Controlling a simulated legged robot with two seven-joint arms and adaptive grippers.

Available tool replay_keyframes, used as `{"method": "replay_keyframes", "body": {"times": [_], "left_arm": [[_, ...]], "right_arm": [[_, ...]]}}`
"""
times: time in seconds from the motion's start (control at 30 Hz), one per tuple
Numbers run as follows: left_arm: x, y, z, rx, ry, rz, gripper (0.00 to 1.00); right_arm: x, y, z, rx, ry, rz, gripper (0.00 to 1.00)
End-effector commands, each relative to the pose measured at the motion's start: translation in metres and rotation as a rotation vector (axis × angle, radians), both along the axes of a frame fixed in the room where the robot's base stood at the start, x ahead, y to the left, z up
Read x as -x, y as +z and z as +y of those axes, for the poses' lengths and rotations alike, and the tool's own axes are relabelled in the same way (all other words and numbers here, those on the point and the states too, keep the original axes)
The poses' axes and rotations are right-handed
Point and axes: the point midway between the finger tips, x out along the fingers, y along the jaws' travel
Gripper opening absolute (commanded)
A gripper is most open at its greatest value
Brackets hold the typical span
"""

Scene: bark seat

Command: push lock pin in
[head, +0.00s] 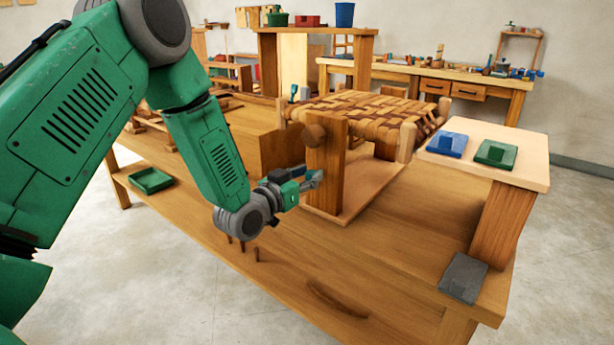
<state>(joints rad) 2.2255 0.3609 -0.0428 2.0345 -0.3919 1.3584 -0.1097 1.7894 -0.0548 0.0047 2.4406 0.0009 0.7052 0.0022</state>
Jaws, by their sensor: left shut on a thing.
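My left gripper (312,180) reaches in from the left, its fingertips close to the front of a thick wooden post (328,165). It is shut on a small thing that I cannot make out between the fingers. The post stands on a wooden base board (365,195) and carries a seat frame with a woven bark seat (370,112). A round wooden knob (314,133) shows near the post's top, above the gripper. I cannot pick out the lock pin for certain. My right gripper is not in view.
The wooden bench (400,260) is mostly clear in front. A green tray (151,180) lies at left. Short wooden pegs (256,254) show at the front edge. At right, a raised shelf (520,170) holds a blue block (447,144) and a green block (496,153); a grey block (463,278) lies below.

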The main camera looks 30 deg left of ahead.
Motion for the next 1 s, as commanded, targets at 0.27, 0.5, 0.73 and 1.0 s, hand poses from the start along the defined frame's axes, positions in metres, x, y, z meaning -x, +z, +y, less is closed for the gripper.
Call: {"method": "replay_keyframes", "body": {"times": [0.27, 0.5, 0.73, 1.0], "left_arm": [[-0.024, -0.001, -0.001, 0.000, -0.003, -0.002, 0.00], [-0.023, 0.001, -0.002, -0.001, -0.002, -0.003, 0.50], [-0.020, 0.002, -0.004, -0.002, -0.004, -0.004, 0.50], [0.009, 0.001, 0.000, 0.001, -0.004, -0.002, 0.50]], "right_arm": [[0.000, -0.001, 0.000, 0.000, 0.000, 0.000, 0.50], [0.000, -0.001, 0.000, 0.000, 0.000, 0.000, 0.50], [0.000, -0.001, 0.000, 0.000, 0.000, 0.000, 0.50], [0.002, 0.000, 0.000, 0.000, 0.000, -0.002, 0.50]]}}
